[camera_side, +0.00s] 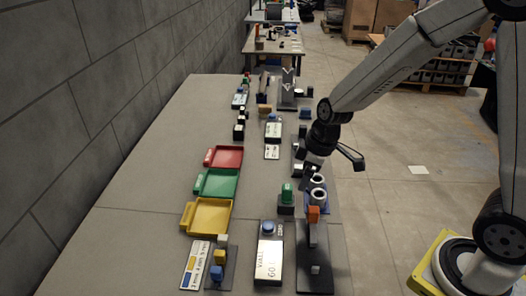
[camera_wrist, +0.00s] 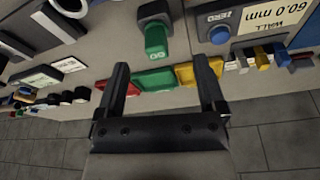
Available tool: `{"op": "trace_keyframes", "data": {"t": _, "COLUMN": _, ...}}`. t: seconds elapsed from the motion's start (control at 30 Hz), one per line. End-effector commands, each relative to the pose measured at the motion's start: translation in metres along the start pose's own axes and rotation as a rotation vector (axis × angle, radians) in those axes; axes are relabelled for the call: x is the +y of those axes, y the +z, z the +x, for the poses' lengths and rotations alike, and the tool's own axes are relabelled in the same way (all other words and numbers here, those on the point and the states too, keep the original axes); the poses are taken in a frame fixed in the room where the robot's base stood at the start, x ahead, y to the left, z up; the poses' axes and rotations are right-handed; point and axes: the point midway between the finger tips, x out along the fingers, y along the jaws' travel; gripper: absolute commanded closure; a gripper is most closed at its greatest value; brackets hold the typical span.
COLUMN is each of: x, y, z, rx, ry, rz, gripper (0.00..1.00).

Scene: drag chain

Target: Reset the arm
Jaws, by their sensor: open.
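My gripper (camera_side: 309,163) hangs over the right side of the long grey table in the side view, above and behind the white rings (camera_side: 318,196). In the wrist view its two fingers (camera_wrist: 161,68) stand wide apart with nothing held between them. A green GO button (camera_side: 286,194) stands on a dark base left of the rings; it also shows beyond the fingertips in the wrist view (camera_wrist: 155,40). A blue ZERO button (camera_wrist: 219,34) sits beside a display plate reading 60.0 mm (camera_wrist: 275,17). In the side view the fingertips are small and partly hidden.
Red (camera_side: 224,157), green (camera_side: 217,182) and yellow (camera_side: 208,217) trays lie in a row on the table's left. An orange block (camera_side: 313,214) tops a dark stand at the right edge. Several small devices stand farther back. The table's left strip (camera_side: 150,180) is bare.

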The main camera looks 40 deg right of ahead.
Motion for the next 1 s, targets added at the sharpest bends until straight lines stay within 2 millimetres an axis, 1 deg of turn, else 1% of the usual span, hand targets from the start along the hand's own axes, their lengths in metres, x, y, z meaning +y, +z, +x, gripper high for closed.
{"op": "trace_keyframes", "data": {"t": 0.1, "x": -0.007, "y": 0.016, "z": -0.008, "rx": -0.012, "ry": 0.027, "rz": 0.105, "gripper": 0.11}}
{"op": "trace_keyframes", "data": {"t": 0.4, "x": -0.025, "y": 0.058, "z": -0.023, "rx": -0.019, "ry": 0.099, "rz": 0.385, "gripper": 0.11}}
{"op": "trace_keyframes", "data": {"t": 0.53, "x": -0.031, "y": 0.072, "z": -0.027, "rx": -0.013, "ry": 0.123, "rz": 0.483, "gripper": 0.11}}
{"op": "trace_keyframes", "data": {"t": 0.7, "x": -0.036, "y": 0.083, "z": -0.029, "rx": -0.006, "ry": 0.140, "rz": 0.560, "gripper": 0.11}}
{"op": "trace_keyframes", "data": {"t": 1.0, "x": -0.037, "y": 0.086, "z": -0.030, "rx": -0.005, "ry": 0.144, "rz": 0.581, "gripper": 0.11}}
